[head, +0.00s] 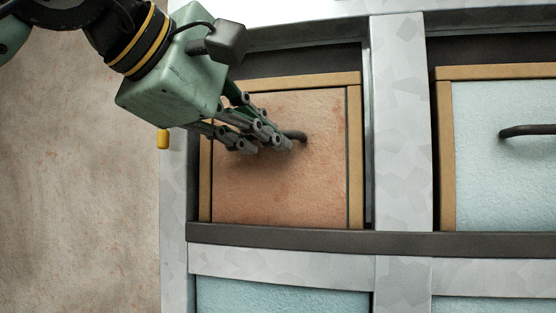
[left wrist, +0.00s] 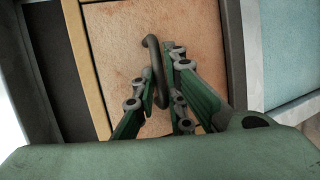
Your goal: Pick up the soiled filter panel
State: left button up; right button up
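The soiled filter panel (head: 300,195) has a stained orange-brown face in a tan frame and sits in the upper left bay of the metal rack. It also fills the middle of the left wrist view (left wrist: 198,30). A dark bar handle (left wrist: 150,52) stands out from its face; in the head view only its right end (head: 296,135) shows past my fingers. My left gripper (head: 270,140) is at the handle. In the left wrist view its fingers (left wrist: 160,85) are apart, one on each side of the handle, with a gap on the right side. My right gripper is out of view.
A clean pale blue panel (head: 510,180) with a dark handle sits in the bay to the right, past a metal upright (head: 400,120). More pale blue panels (head: 285,297) show below the dark crossbar (head: 300,240). Bare floor (head: 80,200) lies left of the rack.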

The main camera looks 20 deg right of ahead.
pick_arm(q)
grip_shut()
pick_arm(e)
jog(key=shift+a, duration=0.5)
